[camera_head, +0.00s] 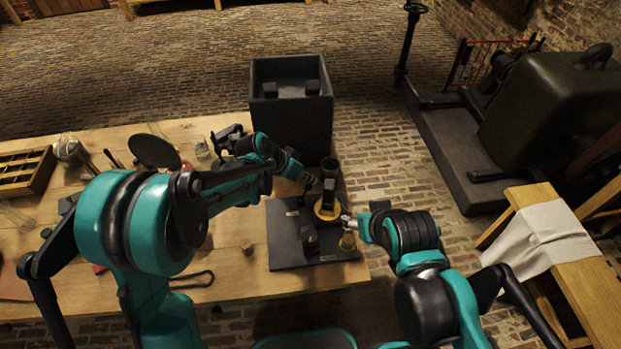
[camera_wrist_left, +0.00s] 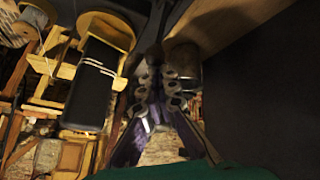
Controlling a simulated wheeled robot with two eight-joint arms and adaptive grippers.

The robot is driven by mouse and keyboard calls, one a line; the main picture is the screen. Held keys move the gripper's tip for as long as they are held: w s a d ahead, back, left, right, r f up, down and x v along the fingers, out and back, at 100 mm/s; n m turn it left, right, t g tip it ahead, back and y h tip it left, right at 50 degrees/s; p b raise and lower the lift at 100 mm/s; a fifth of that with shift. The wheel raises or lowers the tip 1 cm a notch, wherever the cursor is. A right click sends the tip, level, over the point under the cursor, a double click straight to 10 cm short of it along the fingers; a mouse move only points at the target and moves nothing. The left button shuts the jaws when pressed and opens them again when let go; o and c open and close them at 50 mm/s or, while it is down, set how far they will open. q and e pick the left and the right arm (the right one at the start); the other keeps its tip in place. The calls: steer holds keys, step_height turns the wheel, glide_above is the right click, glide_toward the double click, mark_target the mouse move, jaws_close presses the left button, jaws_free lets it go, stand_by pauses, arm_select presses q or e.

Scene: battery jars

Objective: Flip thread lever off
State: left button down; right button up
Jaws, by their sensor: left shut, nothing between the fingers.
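A dark flat base plate (camera_head: 285,222) lies on the wooden bench and carries a small apparatus. The apparatus has a yellow ring-shaped part (camera_head: 325,209), a dark upright cylinder (camera_head: 330,168), a dark knob-like part (camera_head: 309,238) and a small brass-coloured jar (camera_head: 347,241). I cannot tell which part is the thread lever. My left gripper (camera_head: 308,181) is shut and empty, just left of the upright cylinder and above the plate; whether it touches anything is unclear. It also shows in the left wrist view (camera_wrist_left: 160,85). My right gripper (camera_head: 350,220) is beside the brass jar, its fingers too small to read.
A tall dark open box (camera_head: 291,120) stands behind the plate. A round dark disc (camera_head: 153,151), small jars and a wooden tray (camera_head: 25,171) are on the bench at left. A cloth (camera_head: 540,240) covers a wooden bench at right. Brick floor lies between.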

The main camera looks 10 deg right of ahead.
arm_select(q)
steer(key=shift+a+h+b, duration=0.4)
steer(key=shift+a+h, duration=0.1)
steer(key=shift+a+r+h+b, duration=0.1)
steer(key=shift+a+h+b, duration=0.5)
steer(key=shift+a+h, duration=0.2)
steer(key=a, duration=0.3)
steer(key=shift+b, duration=0.35)
steer(key=shift+d, duration=0.1)
steer(key=shift+d+f+b, duration=0.3)
steer(key=shift+d+f, duration=0.05)
steer(key=shift+d, duration=0.3)
